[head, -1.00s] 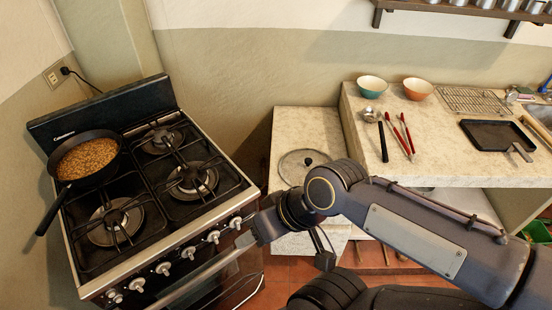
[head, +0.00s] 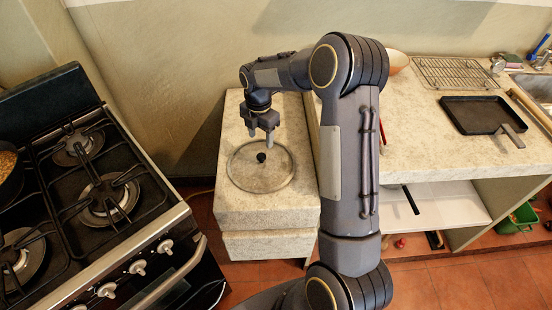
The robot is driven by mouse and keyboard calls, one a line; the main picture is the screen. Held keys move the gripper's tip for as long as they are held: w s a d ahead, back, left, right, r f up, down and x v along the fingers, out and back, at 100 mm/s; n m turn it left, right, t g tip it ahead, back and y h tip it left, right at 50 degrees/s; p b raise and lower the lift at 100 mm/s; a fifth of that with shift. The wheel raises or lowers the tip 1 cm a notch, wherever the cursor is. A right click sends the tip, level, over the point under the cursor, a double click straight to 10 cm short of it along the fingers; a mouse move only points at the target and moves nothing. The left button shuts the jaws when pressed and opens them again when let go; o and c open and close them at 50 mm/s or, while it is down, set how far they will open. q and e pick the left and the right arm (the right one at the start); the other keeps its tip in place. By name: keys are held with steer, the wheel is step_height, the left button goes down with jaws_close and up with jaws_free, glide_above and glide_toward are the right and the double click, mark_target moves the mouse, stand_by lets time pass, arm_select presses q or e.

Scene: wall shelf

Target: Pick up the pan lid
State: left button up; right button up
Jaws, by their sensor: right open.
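The pan lid (head: 259,178) is a round, see-through disc with a pale rim and a small dark knob at its centre. It lies flat on the lower stone counter (head: 262,212) beside the stove. My right gripper (head: 260,146) is open and points down above the far part of the lid, close to the knob. Its jaws look empty. I cannot tell whether the fingertips touch anything. My left gripper is not in view.
The black stove (head: 110,205) stands to the left, with part of a filled pan (head: 8,172) at the picture's edge. The higher counter (head: 430,150) at right bears a wire rack (head: 455,73) and a black tray (head: 480,115). My right arm hides part of it.

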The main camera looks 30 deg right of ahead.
mark_target(261, 156)
steer(key=f, duration=0.4)
steer(key=f+p, duration=0.1)
steer(key=f, duration=0.2)
steer(key=shift+s+a+f, duration=0.1)
steer(key=shift+a+f, duration=0.1)
steer(key=shift+f, duration=0.15)
steer(key=shift+c, duration=0.4)
jaws_close()
